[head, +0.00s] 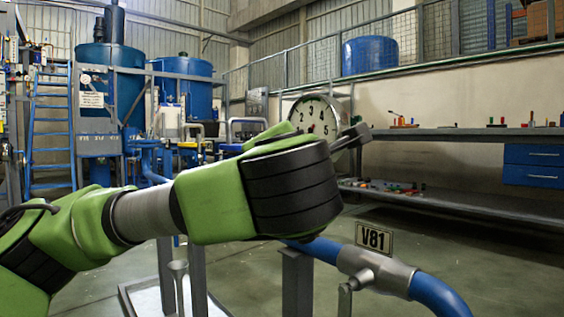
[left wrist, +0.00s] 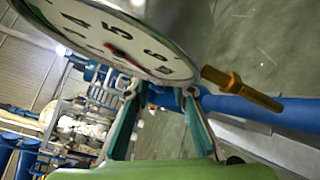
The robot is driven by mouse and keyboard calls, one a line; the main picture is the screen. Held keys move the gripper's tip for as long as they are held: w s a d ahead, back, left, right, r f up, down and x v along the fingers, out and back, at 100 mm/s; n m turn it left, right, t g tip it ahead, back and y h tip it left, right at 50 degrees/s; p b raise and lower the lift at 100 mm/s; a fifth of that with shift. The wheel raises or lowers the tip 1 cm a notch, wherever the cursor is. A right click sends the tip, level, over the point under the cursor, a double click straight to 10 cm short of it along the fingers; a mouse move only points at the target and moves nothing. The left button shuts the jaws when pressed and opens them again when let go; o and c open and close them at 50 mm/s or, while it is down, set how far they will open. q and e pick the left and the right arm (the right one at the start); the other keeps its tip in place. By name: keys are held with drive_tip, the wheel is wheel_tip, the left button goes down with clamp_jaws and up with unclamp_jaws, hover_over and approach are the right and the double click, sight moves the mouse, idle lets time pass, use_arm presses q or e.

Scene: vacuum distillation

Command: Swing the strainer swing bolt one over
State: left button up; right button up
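In the head view a dark stub (head: 351,136) shows just past my wrist joint. A grey pipe fitting (head: 376,272), perhaps the strainer, sits below it. My right gripper is not in view.
A round dial gauge (head: 317,116) stands behind my wrist and looms close in the left wrist view (left wrist: 120,45). A blue pipe (head: 436,296) runs from the fitting, beside a V81 tag (head: 374,238). A bench (head: 460,134) stands at the right.

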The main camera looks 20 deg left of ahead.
use_arm(q)
drive_tip(key=v, duration=1.2)
